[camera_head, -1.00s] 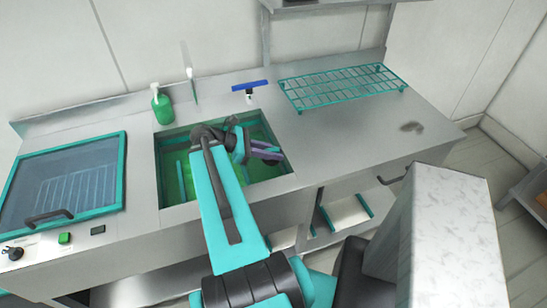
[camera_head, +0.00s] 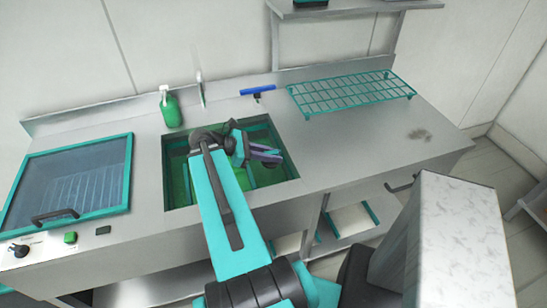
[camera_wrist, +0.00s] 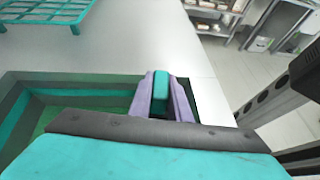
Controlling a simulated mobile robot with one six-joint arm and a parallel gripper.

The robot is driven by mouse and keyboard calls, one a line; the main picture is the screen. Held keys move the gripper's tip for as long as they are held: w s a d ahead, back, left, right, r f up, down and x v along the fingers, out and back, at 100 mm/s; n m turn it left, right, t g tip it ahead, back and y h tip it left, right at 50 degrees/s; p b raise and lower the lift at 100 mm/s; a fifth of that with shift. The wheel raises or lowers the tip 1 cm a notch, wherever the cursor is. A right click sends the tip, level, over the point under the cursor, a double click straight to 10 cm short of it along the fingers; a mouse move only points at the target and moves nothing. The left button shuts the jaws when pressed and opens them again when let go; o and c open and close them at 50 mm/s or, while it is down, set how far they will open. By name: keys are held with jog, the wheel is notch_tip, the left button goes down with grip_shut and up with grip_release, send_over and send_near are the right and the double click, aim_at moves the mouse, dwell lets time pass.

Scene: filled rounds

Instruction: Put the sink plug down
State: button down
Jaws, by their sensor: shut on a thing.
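My gripper (camera_head: 266,154) is over the right part of the open sink (camera_head: 176,191), near its rim. In the wrist view its purple fingers (camera_wrist: 161,110) are shut on a teal block-like piece, which I take to be the sink plug (camera_wrist: 160,88). Only a small part of the plug shows between the fingers; the rest is hidden. The sink has dark green walls and a green interior.
A green soap bottle (camera_head: 171,108) and a blue squeegee (camera_head: 257,90) are behind the sink. A teal wire rack (camera_head: 352,92) is at the back right. A glass-lidded unit (camera_head: 68,185) is left. The steel counter (camera_head: 345,148) right of the sink is clear except for a dark smudge (camera_head: 419,134).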

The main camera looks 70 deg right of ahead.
jog(key=w+a+r+n+t+h+b, duration=0.1)
jog(key=w+a+n+t+h, duration=0.15)
jog(key=w+a, duration=0.55)
jog(key=w+a+r+n+t+h+b, duration=0.1)
jog(key=w+a+r+n+t, duration=0.2)
jog(key=w, duration=1)
jog(key=w+a+n+t+h+b, duration=0.2)
jog(key=w+a+n+t, duration=0.3)
jog(key=w, duration=0.5)
jog(key=w+a+r+n+t+b, duration=0.1)
jog(key=w+a, duration=0.4)
jog(key=a, duration=0.6)
jog(key=w+a+r+n+t+y+b, duration=0.1)
jog(key=w+a+n+t, duration=0.3)
jog(key=a, duration=0.7)
jog(key=w+a+r+n+t+y, duration=0.1)
jog(key=w+a+r+n+t, duration=0.2)
jog(key=w+a, duration=0.3)
jog(key=a, duration=0.5)
jog(key=shift+a+r+n+b, duration=0.3)
jog(key=shift+a+n+b, duration=0.05)
jog(key=shift+a+b, duration=0.05)
jog(key=shift+d, duration=0.1)
